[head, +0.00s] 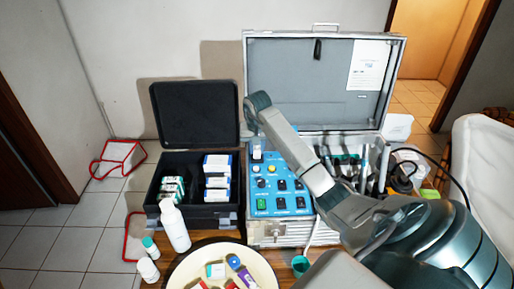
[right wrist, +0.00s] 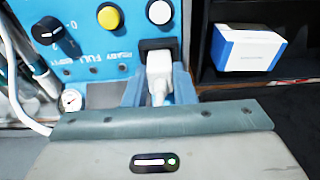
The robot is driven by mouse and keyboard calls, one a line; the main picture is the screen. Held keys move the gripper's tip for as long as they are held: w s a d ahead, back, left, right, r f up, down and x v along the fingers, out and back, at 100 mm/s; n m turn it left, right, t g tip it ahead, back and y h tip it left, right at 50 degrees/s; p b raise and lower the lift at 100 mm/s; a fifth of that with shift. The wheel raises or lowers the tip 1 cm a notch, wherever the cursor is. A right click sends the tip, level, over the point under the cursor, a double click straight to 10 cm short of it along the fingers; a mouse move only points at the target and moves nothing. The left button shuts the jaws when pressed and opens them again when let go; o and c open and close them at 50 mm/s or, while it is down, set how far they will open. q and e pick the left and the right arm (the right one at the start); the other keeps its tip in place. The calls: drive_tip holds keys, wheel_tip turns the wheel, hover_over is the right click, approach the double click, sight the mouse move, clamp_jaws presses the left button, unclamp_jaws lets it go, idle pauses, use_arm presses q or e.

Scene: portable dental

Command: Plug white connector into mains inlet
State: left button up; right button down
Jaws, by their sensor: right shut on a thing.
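The white connector (right wrist: 160,72) sits between the fingers of my right gripper (right wrist: 159,88), which is shut on it, in the right wrist view. Its cord runs down towards the wrist. The connector's front end is at the black mains inlet (right wrist: 152,44) on the blue panel (right wrist: 95,62) and covers part of it. I cannot tell how deep it sits. In the head view my right arm reaches over the blue panel (head: 268,182) of the metal case, and the connector (head: 257,155) shows small near the panel's top left. My left gripper is not in view.
A yellow button (right wrist: 109,17), a white button (right wrist: 159,12) and a black knob (right wrist: 47,31) are near the inlet. A black case (head: 195,212) with boxes stands left of the metal case (head: 280,237). A white bottle (head: 174,226) and a round tray (head: 187,270) are in front.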

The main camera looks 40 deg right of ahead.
sight(257, 150)
drive_tip(key=shift+f, duration=0.2)
drive_tip(key=c, duration=1.1)
unclamp_jaws()
drive_tip(key=r, duration=0.1)
drive_tip(key=r+b, duration=0.1)
drive_tip(key=r, duration=0.1)
drive_tip(key=r+b, duration=0.1)
drive_tip(key=r, duration=0.1)
drive_tip(key=shift+s+a+r, duration=0.15)
drive_tip(key=shift+s+a, duration=0.05)
drive_tip(key=shift+s, duration=0.05)
drive_tip(key=r+p, duration=0.1)
drive_tip(key=p, duration=0.1)
drive_tip(key=r+p, duration=0.4)
drive_tip(key=shift+s+a+r, duration=0.15)
drive_tip(key=shift+s+a, duration=0.15)
drive_tip(key=shift+s, duration=0.1)
